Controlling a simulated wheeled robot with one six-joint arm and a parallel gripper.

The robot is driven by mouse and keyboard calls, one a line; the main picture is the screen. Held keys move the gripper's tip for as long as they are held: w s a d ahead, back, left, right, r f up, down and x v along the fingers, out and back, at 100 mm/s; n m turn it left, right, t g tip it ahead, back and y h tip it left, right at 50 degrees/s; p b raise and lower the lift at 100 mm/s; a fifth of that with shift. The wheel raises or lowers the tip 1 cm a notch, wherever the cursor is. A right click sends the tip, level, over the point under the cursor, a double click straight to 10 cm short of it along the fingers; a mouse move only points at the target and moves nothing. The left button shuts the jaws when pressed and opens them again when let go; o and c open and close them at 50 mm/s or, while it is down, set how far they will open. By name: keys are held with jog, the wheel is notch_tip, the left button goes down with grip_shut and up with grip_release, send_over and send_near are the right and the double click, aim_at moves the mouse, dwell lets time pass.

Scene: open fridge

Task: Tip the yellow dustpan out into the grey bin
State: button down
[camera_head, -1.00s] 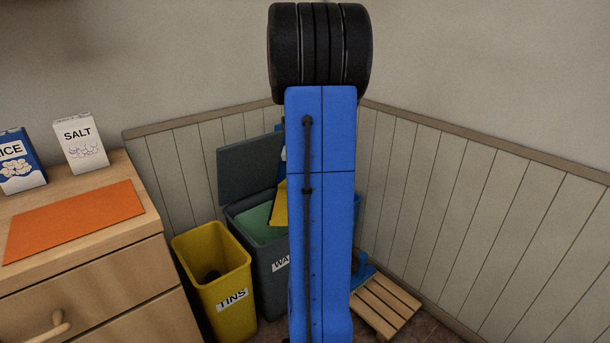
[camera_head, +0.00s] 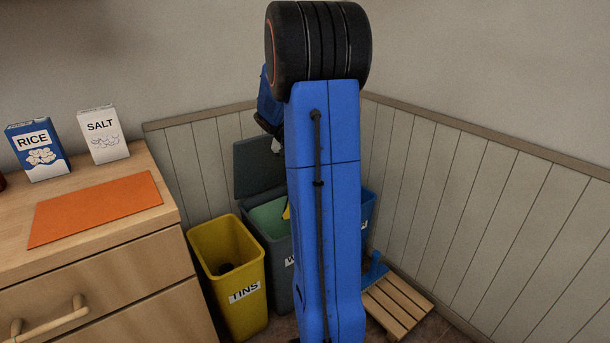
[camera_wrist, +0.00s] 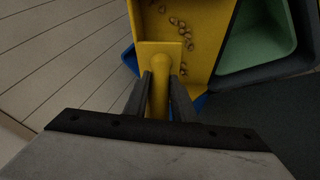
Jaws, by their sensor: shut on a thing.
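The yellow dustpan (camera_wrist: 201,62) holds several small brown bits in its pan in the wrist view. My gripper (camera_wrist: 159,88) is shut on its handle. In the head view only a small yellow piece of the dustpan (camera_head: 286,212) shows beside my arm, which hides the rest and the jaws. The grey bin (camera_head: 279,263) stands behind my arm with its dark lid up and a pale green inside. In the wrist view the grey bin (camera_wrist: 268,72) lies to the right of the pan, its opening beside the pan's edge.
A yellow bin marked TINS (camera_head: 235,298) stands left of the grey bin. A blue bin (camera_head: 368,208) stands right of it, partly hidden. A wooden slatted piece (camera_head: 397,305) lies at the right. A counter with an orange mat (camera_head: 95,208) and RICE and SALT boxes is at the left.

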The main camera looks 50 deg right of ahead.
jog(key=shift+w+a+r, duration=0.15)
jog(key=shift+w+a, duration=0.25)
jog(key=shift+w, duration=0.2)
jog(key=shift+w+a+r+n+g+h, duration=0.15)
jog(key=shift+w+a+r+g+h, duration=0.2)
jog(key=shift+w+g, duration=0.15)
jog(key=shift+w+a+r+n+g+h, duration=0.15)
jog(key=shift+w+a+r+g+h, duration=0.1)
jog(key=shift+w+a+g+h, duration=0.15)
jog(key=shift+w, duration=0.1)
jog(key=shift+w+a+r+n+g+h, duration=0.15)
jog(key=shift+w+a+g+h, duration=0.3)
jog(key=shift+w, duration=0.3)
jog(key=shift+w+a+r+n+g+h, duration=0.1)
jog(key=shift+w+a+n+g+h, duration=0.1)
jog(key=shift+w+a+g, duration=0.45)
jog(key=shift+w, duration=0.1)
